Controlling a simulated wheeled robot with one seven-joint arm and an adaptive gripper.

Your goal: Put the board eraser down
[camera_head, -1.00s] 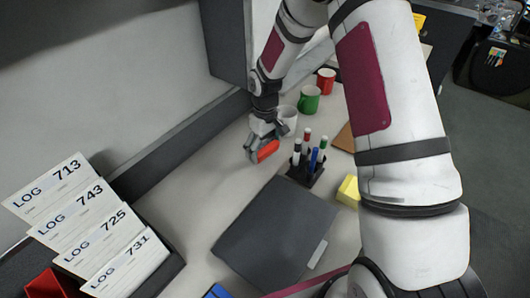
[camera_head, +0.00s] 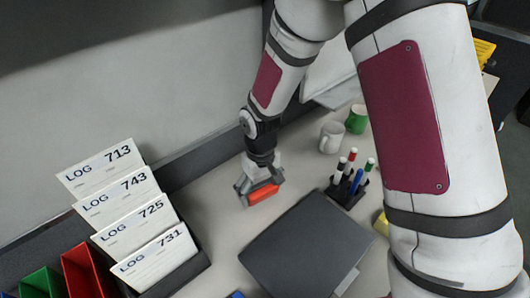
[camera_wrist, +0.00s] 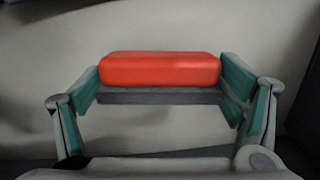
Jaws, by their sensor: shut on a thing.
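The board eraser (camera_head: 263,193) has a red-orange body and a grey layer along one side. My gripper (camera_head: 259,190) is shut on it and holds it over the pale desk (camera_head: 215,213), left of the pen holder and beyond the dark folder. In the wrist view the eraser (camera_wrist: 160,70) lies crosswise between the two teal-padded fingers of my gripper (camera_wrist: 160,88), gripped at its ends. I cannot tell whether the eraser touches the desk.
A dark folder (camera_head: 305,250) lies in front. A pen holder (camera_head: 346,192) with markers, a white mug (camera_head: 331,137) and a green mug (camera_head: 356,119) stand to the right. A rack of log cards (camera_head: 150,245) stands at left. Bare desk surrounds the gripper.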

